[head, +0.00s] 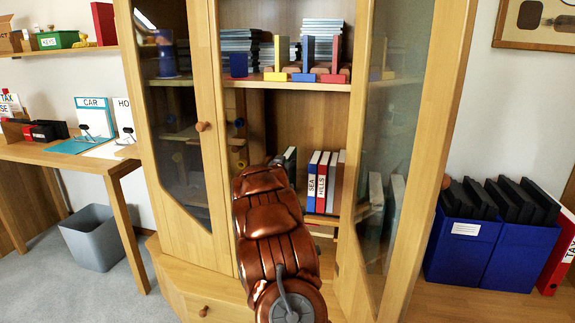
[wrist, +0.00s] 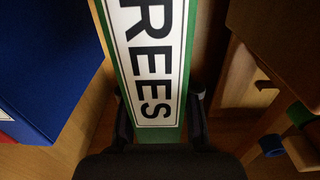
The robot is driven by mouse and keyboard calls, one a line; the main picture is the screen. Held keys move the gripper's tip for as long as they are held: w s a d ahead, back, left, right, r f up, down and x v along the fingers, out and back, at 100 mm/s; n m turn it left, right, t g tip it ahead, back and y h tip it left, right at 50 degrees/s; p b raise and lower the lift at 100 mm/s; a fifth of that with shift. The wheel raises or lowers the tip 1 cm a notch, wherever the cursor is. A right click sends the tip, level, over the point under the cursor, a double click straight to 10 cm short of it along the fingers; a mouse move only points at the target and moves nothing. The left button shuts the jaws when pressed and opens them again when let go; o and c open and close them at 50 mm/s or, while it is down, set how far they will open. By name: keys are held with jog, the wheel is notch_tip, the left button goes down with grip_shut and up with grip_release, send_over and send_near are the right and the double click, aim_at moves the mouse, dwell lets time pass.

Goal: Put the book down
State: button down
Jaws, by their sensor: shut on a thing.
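A green book with a white label reading "REES" (wrist: 152,60) stands in the middle of the wrist view. My gripper (wrist: 159,110) is shut on the lower part of its spine, with one dark finger on each side. The book's lower end meets the dark gripper body. In the head view my arm reaches into the open cabinet and hides the gripper. A narrow dark upright edge (head: 290,162) shows just past the arm; I cannot tell for sure that it is the held book.
Several books, blue, red and pale (head: 324,182), stand on the cabinet shelf right of my arm. A blue thing (wrist: 45,65) is close left of the book. The open glass door (head: 395,150) bounds the right side. Wooden pieces (wrist: 285,145) lie at lower right.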

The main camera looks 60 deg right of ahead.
jog(key=shift+f, duration=0.3)
jog(key=c, duration=0.8)
grip_release()
jog(key=shift+c, duration=0.2)
jog(key=shift+a+r, duration=0.1)
jog(key=p+v, duration=0.1)
jog(key=v, duration=1.1)
jog(key=shift+s, duration=0.15)
